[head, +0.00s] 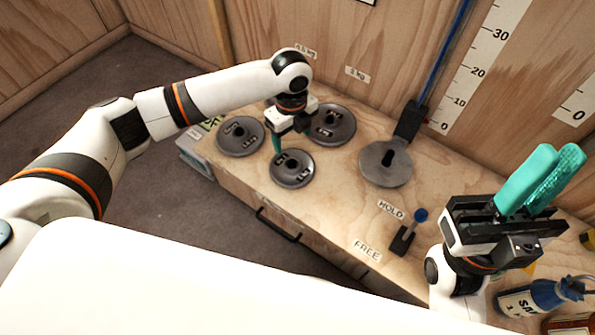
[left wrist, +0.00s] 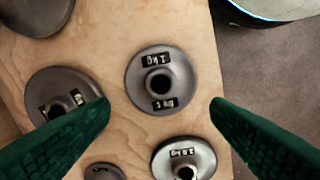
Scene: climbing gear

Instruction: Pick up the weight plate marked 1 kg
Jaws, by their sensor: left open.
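The weight plate marked 1 kg (left wrist: 137,85) is a round grey disc with a dark centre hole and black labels, lying flat in the middle of the left wrist view. In the head view it appears to be the plate nearest the bench's front edge (head: 292,180). My left gripper (head: 290,143) is over it, pointing down. In the left wrist view its open green fingers (left wrist: 160,108) stand either side of the plate, apart from it, with nothing between them. My right gripper (head: 548,170) is raised at the right with teal fingers upward; their gap is unclear.
Other grey plates lie close by: one left (head: 240,148), one behind (head: 345,128), one partly hidden. A larger grey disc (head: 386,175) sits by a dark upright holder. A blue-knobbed lever (head: 404,240) stands between HOLD and FREE labels. A bottle (head: 530,300) is lower right.

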